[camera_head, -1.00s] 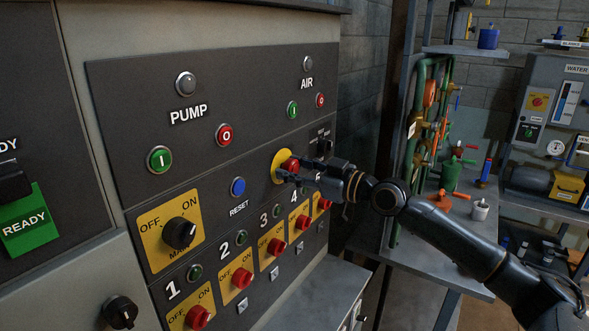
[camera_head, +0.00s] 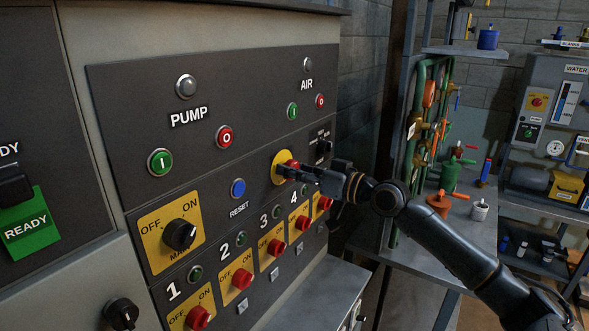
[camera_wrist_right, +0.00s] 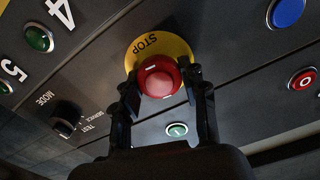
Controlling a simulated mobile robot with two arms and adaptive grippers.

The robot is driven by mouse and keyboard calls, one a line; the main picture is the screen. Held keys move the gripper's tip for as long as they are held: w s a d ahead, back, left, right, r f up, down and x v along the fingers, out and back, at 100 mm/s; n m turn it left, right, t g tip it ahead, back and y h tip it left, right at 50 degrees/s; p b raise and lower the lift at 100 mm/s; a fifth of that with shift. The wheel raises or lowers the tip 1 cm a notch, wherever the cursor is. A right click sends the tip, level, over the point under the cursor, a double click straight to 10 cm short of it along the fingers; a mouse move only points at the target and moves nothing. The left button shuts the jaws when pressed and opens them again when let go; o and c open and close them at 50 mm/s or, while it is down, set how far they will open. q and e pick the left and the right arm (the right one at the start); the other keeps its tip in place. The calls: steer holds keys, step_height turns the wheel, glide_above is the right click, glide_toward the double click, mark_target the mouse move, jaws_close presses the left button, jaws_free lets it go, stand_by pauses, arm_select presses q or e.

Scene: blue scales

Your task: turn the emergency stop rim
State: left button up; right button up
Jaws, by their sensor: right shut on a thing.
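The emergency stop is a red mushroom button on a round yellow plate (camera_head: 279,167) in the dark control panel. In the right wrist view its red head and rim (camera_wrist_right: 160,82) show upside down with white marks, in front of the yellow plate lettered STOP (camera_wrist_right: 152,47). My right gripper (camera_head: 290,172) reaches in from the right and is shut on the red rim, one finger on each side, as the right wrist view (camera_wrist_right: 164,92) also shows. In the head view the fingers hide part of the button. My left gripper is not in view.
The blue reset button (camera_head: 238,187) and red numbered switches (camera_head: 277,247) sit close to the left and below. A mode knob (camera_wrist_right: 66,117) is near the stop. A shelf with green pipes (camera_head: 422,120) stands to the right. A grey ledge (camera_head: 318,289) juts out below.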

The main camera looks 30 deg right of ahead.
steer(key=shift+m, duration=1)
steer(key=o, duration=1.2)
steer(key=shift+c, duration=0.2)
steer(key=v, duration=1.2)
steer(key=shift+d, duration=0.1)
